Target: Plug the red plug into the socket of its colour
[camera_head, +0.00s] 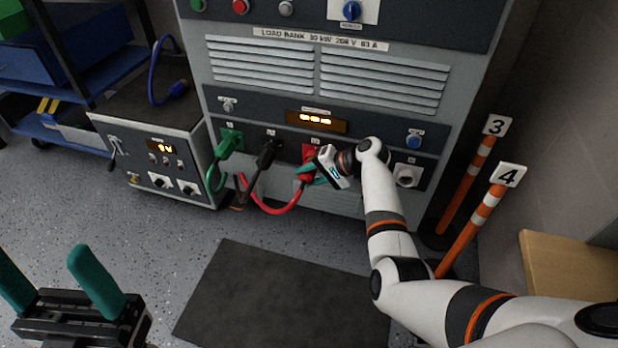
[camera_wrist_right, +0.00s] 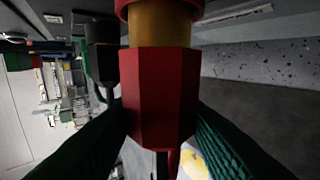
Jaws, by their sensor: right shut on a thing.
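The red socket (camera_head: 310,150) is on the lower panel of the load bank, partly hidden by my right gripper. My right gripper (camera_head: 312,174) is shut on the red plug (camera_head: 305,182), right at this socket. In the right wrist view the red plug (camera_wrist_right: 158,95) stands between the green fingers. Its gold nose (camera_wrist_right: 160,25) shows between the red body and a red rim at the top edge. I cannot tell how deep the nose sits. A red cable (camera_head: 265,208) loops left from the plug. My left gripper (camera_head: 42,265) is open and empty at lower left.
A green plug (camera_head: 228,142) and a black plug (camera_head: 267,153) sit in sockets left of the red one. A grey socket (camera_head: 407,175) is at right. Orange posts (camera_head: 468,185) stand on the right. A dark mat (camera_head: 285,295) lies on the floor.

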